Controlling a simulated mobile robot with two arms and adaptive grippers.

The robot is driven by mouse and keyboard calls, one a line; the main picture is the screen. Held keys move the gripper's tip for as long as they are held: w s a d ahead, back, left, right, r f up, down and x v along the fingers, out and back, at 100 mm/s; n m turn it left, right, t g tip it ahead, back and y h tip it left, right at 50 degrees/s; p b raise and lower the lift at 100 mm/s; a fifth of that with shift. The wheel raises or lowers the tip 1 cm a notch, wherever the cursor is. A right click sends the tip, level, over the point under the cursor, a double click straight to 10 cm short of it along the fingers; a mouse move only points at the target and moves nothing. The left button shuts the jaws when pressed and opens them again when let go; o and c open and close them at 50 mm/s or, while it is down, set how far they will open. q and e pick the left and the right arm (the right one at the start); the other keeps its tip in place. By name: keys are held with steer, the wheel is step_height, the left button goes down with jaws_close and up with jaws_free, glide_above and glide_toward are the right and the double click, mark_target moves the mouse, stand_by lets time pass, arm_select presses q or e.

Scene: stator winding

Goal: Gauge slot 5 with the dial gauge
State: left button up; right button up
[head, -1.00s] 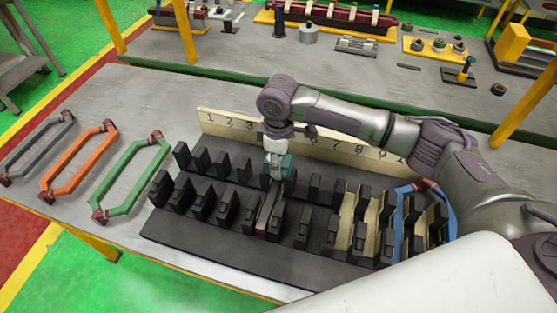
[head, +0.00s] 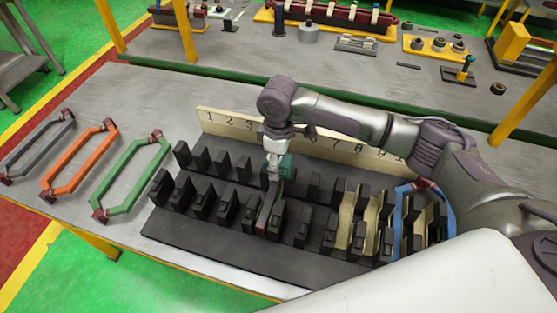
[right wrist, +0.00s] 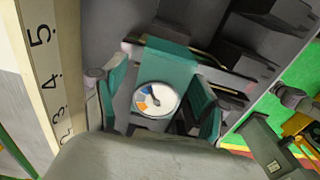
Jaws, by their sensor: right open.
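The dial gauge has a teal body and a round white dial (right wrist: 156,100) in the right wrist view. Its teal body (head: 286,165) and long narrow bar (head: 266,211) show in the head view, with the bar between tooth blocks near the middle of the black stator (head: 190,237). My right gripper (head: 275,160) is open around the gauge body, one finger on each side; the fingers also show in the right wrist view (right wrist: 158,108). The exact slot number under the gauge is hard to tell. My left gripper is not in view.
A pale number board (head: 225,127) stands behind the stator. Pale liners (head: 345,228) and a blue coil (head: 400,213) occupy slots at right. Grey (head: 35,145), orange (head: 62,188) and green (head: 125,203) coils lie at left. A second bench (head: 200,55) stands behind.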

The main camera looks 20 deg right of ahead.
step_height(320, 180, up, 12)
stand_by(0.5)
steer(key=shift+f, duration=0.1)
stand_by(1.0)
